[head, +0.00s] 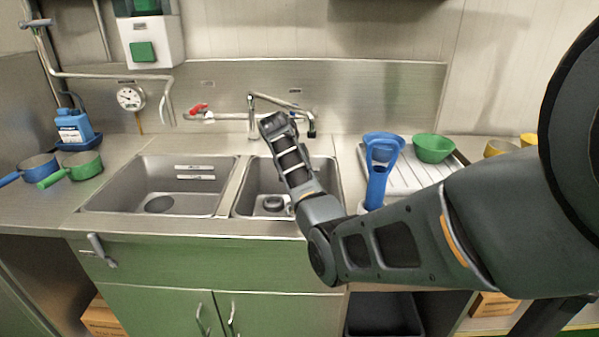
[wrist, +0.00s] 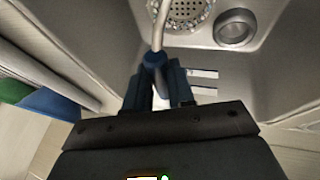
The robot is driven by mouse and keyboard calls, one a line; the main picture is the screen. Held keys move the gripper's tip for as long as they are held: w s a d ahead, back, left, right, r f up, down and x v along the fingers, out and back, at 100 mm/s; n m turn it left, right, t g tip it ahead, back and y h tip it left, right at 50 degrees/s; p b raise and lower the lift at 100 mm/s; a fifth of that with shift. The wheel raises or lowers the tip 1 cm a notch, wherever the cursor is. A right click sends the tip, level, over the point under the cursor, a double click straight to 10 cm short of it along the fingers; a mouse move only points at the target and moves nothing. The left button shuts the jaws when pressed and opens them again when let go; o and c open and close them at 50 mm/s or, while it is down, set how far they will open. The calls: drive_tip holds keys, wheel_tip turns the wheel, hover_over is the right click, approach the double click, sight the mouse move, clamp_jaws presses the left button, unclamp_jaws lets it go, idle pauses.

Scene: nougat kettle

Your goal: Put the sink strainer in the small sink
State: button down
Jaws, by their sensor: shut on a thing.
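The sink strainer (wrist: 182,12) shows at the top of the wrist view as a round, perforated metal piece on a thin rod, cut off by the picture edge. My gripper (wrist: 157,75) is shut on the blue lower end of that rod. The small sink (head: 242,203) is the right-hand basin in the head view, and my arm reaches over it. Its drain (head: 272,203) is a dark ring, seen also in the wrist view (wrist: 235,28), where the strainer appears beside it. I cannot tell whether the strainer touches the sink floor. My arm hides the fingers in the head view.
The larger sink (head: 133,197) lies to the left. The faucet (head: 283,104) stands behind the small sink. On the right are a blue upright object (head: 378,180), a green bowl (head: 433,148) and the ribbed drainboard (head: 418,174). Blue and green pans (head: 80,167) sit far left.

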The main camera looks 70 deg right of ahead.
drive_tip(key=c, duration=1.4)
unclamp_jaws()
drive_tip(key=shift+f, duration=0.15)
drive_tip(key=o, duration=0.4)
drive_tip(key=shift+o, duration=0.2)
drive_tip(key=shift+r, duration=0.3)
drive_tip(key=v, duration=1.1)
drive_tip(key=shift+a+r+b, duration=0.15)
drive_tip(key=shift+r+b, duration=0.15)
drive_tip(key=shift+b, duration=0.1)
